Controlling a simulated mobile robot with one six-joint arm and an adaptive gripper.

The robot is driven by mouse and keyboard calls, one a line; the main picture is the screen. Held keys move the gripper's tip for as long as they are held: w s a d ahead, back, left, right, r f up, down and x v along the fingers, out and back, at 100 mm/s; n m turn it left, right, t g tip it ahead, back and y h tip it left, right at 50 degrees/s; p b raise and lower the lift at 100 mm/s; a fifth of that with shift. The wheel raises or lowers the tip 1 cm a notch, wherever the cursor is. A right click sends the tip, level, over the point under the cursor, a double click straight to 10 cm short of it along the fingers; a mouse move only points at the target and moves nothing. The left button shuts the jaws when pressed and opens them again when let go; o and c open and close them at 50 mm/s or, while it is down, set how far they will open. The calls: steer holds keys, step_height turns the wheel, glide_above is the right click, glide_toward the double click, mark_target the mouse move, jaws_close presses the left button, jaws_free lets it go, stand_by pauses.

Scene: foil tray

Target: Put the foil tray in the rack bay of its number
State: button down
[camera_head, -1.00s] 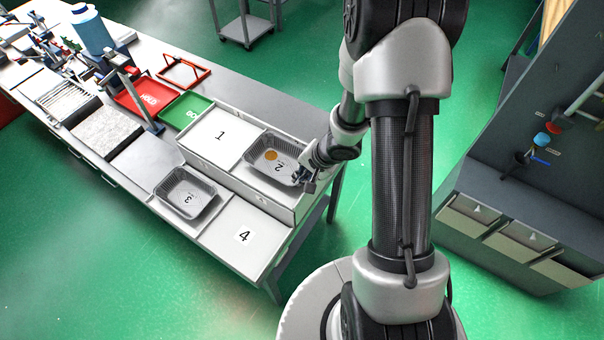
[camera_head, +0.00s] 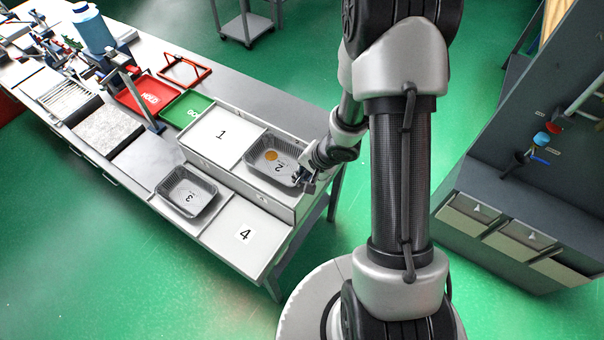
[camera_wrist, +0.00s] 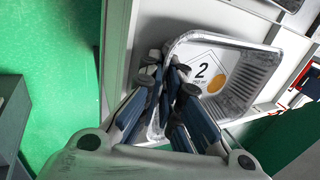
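A grey foil tray (camera_head: 259,172) marked 2, with an orange disc on its floor, sits at the upper right bay of the white rack (camera_head: 243,206). It also shows in the wrist view (camera_wrist: 245,60), with the 2 and a smaller volume mark. My gripper (camera_head: 308,178) is at the tray's right end. In the wrist view my gripper's fingers (camera_wrist: 166,68) stand around the tray's near-left wall, close together. Whether they press on the wall cannot be made out. A second foil tray (camera_head: 172,203) marked 3 is at the lower left bay.
The bays marked 1 (camera_head: 209,146) and 4 (camera_head: 228,244) are empty. A green tray (camera_head: 183,112) and a red HOLD tray (camera_head: 158,104) lie left of the rack. The bench's right edge is close to my gripper. A grey cabinet (camera_head: 530,205) stands at right.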

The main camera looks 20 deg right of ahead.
steer(key=shift+f, duration=0.1)
steer(key=c, duration=1.7)
jaws_free()
steer(key=v, duration=1.2)
